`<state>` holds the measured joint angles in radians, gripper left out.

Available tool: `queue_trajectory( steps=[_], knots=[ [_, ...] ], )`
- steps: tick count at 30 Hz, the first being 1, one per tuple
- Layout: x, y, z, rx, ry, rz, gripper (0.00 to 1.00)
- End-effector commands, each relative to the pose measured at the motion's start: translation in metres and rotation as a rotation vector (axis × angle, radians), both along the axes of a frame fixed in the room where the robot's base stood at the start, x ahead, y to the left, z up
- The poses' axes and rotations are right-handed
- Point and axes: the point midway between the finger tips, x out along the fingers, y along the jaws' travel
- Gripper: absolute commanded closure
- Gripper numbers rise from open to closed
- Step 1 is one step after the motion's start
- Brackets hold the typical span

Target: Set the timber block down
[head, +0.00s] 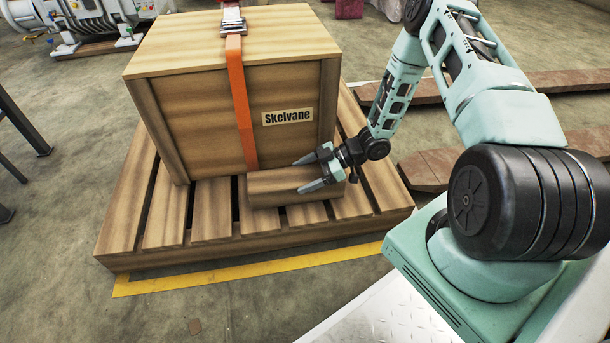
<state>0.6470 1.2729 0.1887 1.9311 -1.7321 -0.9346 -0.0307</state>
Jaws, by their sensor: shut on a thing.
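The timber block (271,187) is a short brown wooden bar. It lies level at the foot of the front of a large wooden crate (205,125) labelled "Skelvane", over the front slats of a wooden pallet (212,211). My gripper (303,174) reaches in from the right and is shut on the block near its right end, one finger on the far side and one on the near side. The block appears to rest on or just above the slats; I cannot tell whether there is a small gap.
An orange strap (240,105) with a metal buckle runs over the crate and down its front behind the block. Yellow floor tape (240,271) lines the pallet's front edge. Brown beams (560,80) lie on the floor at right. Bare pallet slats lie left of the block.

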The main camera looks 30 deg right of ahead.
Motion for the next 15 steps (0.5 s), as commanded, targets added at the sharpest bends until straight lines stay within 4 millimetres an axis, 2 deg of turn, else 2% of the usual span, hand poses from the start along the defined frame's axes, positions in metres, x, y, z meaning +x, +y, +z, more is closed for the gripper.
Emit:
queue_trajectory(
  steps=[3, 4, 6, 15],
  knots=[
    [0.0006, 0.0008, -0.002, 0.003, -0.002, 0.0, 0.85],
    [-0.0001, 0.0001, -0.0031, 0.0, 0.0, 0.0, 0.17],
    [0.0, 0.0, -0.0028, 0.0, 0.0, 0.0, 0.01],
    [-0.0001, -0.0002, -0.001, 0.0, 0.0, 0.0, 0.01]
  ],
)
